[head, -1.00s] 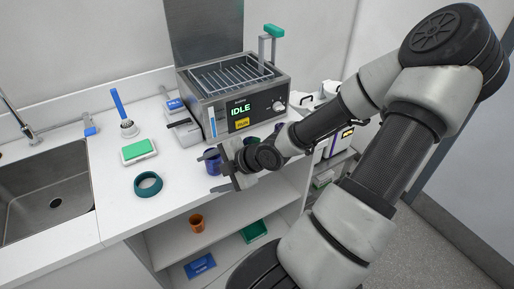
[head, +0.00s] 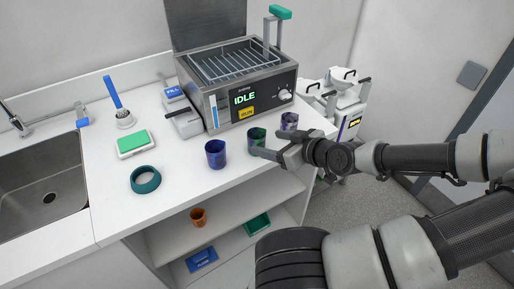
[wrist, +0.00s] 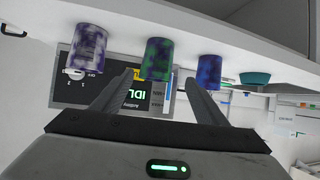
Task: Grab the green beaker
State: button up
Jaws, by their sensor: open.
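The green beaker (head: 257,138), mottled with dark patches, stands upright on the counter in the middle of a row of three beakers. It also shows in the wrist view (wrist: 158,60), between and beyond my fingertips. A blue beaker (head: 215,154) stands to its left in the head view and a purple one (head: 289,122) to its right. My gripper (head: 267,148) is open and empty, in front of the green beaker at the counter's front edge. In the wrist view my gripper (wrist: 163,84) points at the green beaker, with one finger on each side.
The bath machine (head: 238,90) with an IDLE screen stands behind the beakers. The lower shelf holds an orange cup (head: 198,217). A sink (head: 40,200) is at far left.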

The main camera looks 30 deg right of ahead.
aim_at(251, 137)
jog(key=b+x, duration=0.2)
jog(key=x, duration=0.4)
jog(key=shift+d+r+b+x, duration=0.1)
jog(key=shift+b+x, duration=0.25)
jog(key=shift+x, duration=1.1)
jog(key=shift+d+r+b+x, duration=0.15)
jog(key=shift+b+x, duration=0.15)
jog(key=shift+x, duration=1.15)
jog(key=shift+w, duration=0.15)
jog(key=shift+c, duration=0.3)
jog(key=c, duration=1.1)
